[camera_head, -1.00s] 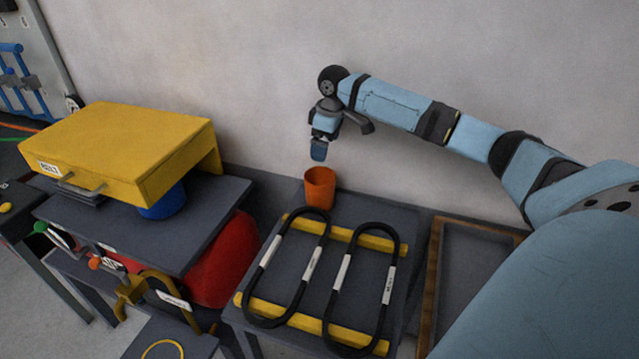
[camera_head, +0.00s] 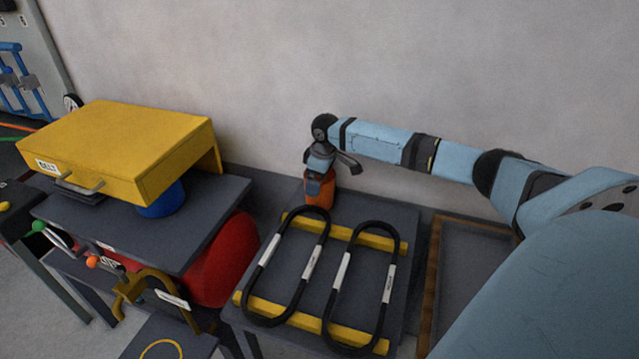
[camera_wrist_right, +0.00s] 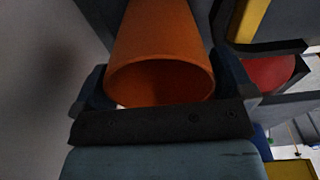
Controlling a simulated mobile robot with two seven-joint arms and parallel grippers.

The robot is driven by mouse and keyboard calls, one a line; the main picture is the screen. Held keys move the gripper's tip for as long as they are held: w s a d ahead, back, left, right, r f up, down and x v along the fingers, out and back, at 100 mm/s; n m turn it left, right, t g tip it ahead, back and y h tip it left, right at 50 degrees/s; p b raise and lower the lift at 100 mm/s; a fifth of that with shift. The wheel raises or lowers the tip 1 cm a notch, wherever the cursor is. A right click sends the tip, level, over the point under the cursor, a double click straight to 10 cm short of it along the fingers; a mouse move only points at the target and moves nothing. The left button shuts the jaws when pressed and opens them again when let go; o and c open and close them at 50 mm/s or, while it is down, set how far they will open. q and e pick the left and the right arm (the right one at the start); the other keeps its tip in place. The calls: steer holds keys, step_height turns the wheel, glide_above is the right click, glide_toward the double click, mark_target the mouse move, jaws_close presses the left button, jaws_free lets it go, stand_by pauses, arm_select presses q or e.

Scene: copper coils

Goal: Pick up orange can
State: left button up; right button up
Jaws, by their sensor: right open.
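The orange can (camera_head: 322,200) stands upright at the back left of the grey table, against the wall side. My right gripper (camera_head: 319,183) is down over the can's top and hides its upper part. In the right wrist view the can (camera_wrist_right: 160,50) lies between the two dark fingers, with its open rim toward the palm. My right gripper (camera_wrist_right: 160,95) is open, one finger on each side of the can. I cannot tell whether the fingers touch it. My left gripper is in neither view.
Two black coils (camera_head: 365,270) with white labels lie on yellow bars (camera_head: 370,238) just in front of the can. A yellow drawer box (camera_head: 130,140) and a red rounded object (camera_head: 228,262) stand to the left. A wood-edged tray (camera_head: 470,260) is at right.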

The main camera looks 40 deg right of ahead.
steer(key=shift+w+f, duration=0.1)
steer(key=shift+f, duration=0.35)
steer(key=c, duration=0.7)
